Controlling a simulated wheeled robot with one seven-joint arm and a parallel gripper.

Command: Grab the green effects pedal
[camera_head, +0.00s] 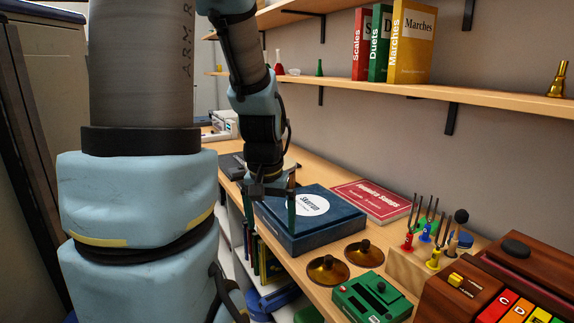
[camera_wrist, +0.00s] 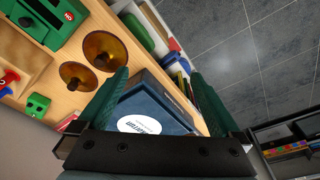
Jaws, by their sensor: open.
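The green effects pedal (camera_head: 372,298) is a green box with black fittings on top. It sits on the wooden bench at the bottom of the head view, in front of two brass discs. In the wrist view the pedal (camera_wrist: 42,18) shows at the top left, partly cut off by the frame edge, with a small red label. My gripper (camera_head: 270,214) is open and empty, over the left part of the dark blue box and apart from the pedal. In the wrist view my gripper (camera_wrist: 158,78) has its two green fingers spread, with the blue box seen between them.
The dark blue box (camera_head: 325,228) and two brass discs (camera_head: 328,270) lie between my gripper and the pedal. A shelf (camera_head: 480,100) overhangs the back.

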